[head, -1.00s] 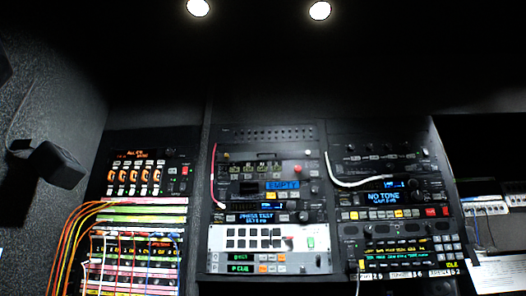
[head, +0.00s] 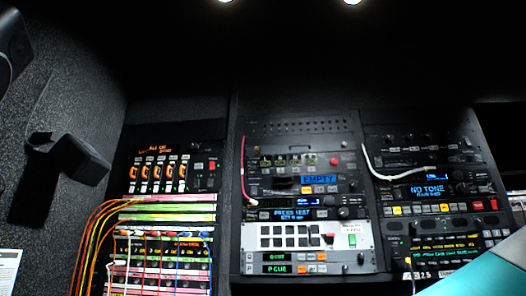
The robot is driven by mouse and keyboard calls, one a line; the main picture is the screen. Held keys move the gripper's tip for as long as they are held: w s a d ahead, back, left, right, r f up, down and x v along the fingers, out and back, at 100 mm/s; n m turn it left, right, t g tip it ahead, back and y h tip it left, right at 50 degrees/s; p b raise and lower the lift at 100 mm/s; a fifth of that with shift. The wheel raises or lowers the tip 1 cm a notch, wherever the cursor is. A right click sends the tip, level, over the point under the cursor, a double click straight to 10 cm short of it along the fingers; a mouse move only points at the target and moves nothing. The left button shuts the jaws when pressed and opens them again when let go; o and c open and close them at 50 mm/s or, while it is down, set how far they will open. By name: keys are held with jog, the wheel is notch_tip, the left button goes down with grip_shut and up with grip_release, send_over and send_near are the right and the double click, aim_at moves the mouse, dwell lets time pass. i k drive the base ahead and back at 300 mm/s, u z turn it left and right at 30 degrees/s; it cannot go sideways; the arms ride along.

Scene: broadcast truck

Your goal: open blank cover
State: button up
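I cannot tell for sure which part is the blank cover. A plain dark panel (head: 172,131) sits at the top of the left rack, above the lit orange unit. A dark panel with rows of small holes (head: 300,127) tops the middle rack. In the middle rack a white panel (head: 262,258) carries several black square keys, a red part and a green switch. No cover is seen standing open. My gripper is not in view. A teal and white shape at the lower right corner looks like part of my arm, and it hides the bottom of the right rack.
Orange and yellow cables (head: 88,232) loop out at the left rack. A pink-red cable (head: 243,165) and a white cable (head: 385,176) hang before the other racks. A black bracketed box (head: 80,160) juts from the left wall. A paper sheet (head: 8,272) is at far left.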

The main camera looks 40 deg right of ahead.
aim_at(351, 146)
jog(key=z, duration=0.05)
jog(key=i, duration=1.15)
jog(key=z, duration=0.5)
